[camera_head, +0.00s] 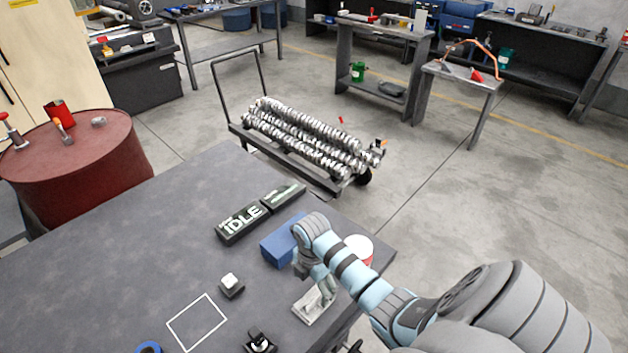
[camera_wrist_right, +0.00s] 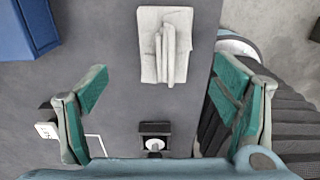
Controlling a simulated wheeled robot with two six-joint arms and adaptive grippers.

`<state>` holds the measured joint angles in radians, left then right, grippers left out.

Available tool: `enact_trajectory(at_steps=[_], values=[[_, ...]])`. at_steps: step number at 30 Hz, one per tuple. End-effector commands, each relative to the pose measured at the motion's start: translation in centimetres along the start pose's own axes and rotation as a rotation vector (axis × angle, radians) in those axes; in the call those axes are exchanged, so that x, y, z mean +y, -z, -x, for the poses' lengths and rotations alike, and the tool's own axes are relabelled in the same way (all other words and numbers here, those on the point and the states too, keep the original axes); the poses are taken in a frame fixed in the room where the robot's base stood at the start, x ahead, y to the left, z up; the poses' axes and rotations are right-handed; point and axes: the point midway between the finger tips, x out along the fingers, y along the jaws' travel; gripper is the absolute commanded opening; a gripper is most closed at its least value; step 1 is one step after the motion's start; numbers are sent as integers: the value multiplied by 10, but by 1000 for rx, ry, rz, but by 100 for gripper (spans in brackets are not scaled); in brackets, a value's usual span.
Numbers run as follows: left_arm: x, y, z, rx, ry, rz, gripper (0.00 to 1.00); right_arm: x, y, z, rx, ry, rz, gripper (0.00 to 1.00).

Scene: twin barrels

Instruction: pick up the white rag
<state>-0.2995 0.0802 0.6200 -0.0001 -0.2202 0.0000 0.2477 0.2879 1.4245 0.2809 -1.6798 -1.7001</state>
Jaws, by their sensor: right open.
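The white rag (camera_head: 308,309) lies on the grey table near its right edge, bunched up in a ridge along its middle. In the right wrist view the rag (camera_wrist_right: 150,62) is at the top centre, beyond the fingertips. My right gripper (camera_head: 322,284) is above the rag in the head view and hides part of it. In the wrist view its green-padded fingers (camera_wrist_right: 161,88) are wide apart with nothing between them. My left gripper is not in view.
A blue box (camera_head: 280,243) and a black IDLE sign (camera_head: 243,222) stand behind the rag. A white outlined square (camera_head: 197,322) is bare. The table's left part is clear.

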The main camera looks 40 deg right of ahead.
Motion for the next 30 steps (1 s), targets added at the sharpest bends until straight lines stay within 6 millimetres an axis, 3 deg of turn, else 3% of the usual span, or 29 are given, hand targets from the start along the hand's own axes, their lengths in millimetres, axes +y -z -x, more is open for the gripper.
enact_trajectory(at_steps=[12,19,27,30], values=[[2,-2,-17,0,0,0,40,-8,4,-69,0,0,-1,82],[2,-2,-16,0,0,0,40,-8,4,-70,-1,-2,-1,82],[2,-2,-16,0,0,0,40,-8,4,-70,-1,-1,-2,38],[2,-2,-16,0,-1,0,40,-8,4,-70,-1,-1,-2,26]])
